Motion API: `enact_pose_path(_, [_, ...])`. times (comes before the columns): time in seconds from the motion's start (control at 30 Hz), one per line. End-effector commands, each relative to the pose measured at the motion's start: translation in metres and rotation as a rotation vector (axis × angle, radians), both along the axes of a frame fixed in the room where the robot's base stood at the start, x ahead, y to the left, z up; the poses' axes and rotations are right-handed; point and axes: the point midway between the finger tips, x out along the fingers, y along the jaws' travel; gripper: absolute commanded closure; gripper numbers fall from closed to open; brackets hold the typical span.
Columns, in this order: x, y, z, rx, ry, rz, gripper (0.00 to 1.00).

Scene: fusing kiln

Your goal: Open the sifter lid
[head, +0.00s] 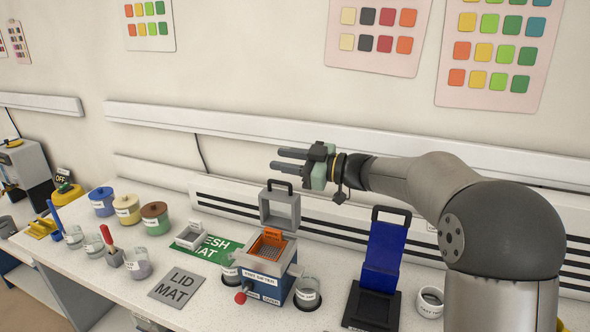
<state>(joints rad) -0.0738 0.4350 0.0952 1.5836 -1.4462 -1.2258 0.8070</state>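The sifter (263,287) is a blue box with a printed front label, a red knob low at its left and an orange, mesh-like top part (267,246). A grey square frame with a black handle (280,208) stands upright at the sifter's back edge; it looks like the raised lid, though I cannot see how it joins the box. My gripper (277,160) is above and behind this frame, fingers pointing left with a gap between them. It is open and empty, and appears apart from the handle.
Glass cups (308,291) flank the sifter. A blue upright panel with a black handle (383,257) rises from a black base at right. A striped wall rail runs behind.

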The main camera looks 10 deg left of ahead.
Motion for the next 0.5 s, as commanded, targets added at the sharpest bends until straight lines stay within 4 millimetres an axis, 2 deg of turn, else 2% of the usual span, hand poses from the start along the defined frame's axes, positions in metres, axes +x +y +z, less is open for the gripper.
enact_pose_path(0.03, [-0.012, -0.006, 0.002, 0.0, -0.002, -0.002, 0.67])
enact_pose_path(0.2, [-0.043, -0.02, 0.018, 0.0, -0.001, -0.002, 0.67])
enact_pose_path(0.3, [-0.056, -0.026, 0.024, 0.001, 0.0, -0.002, 0.67])
enact_pose_path(0.5, [-0.069, -0.032, 0.032, 0.0, 0.002, -0.001, 0.67])
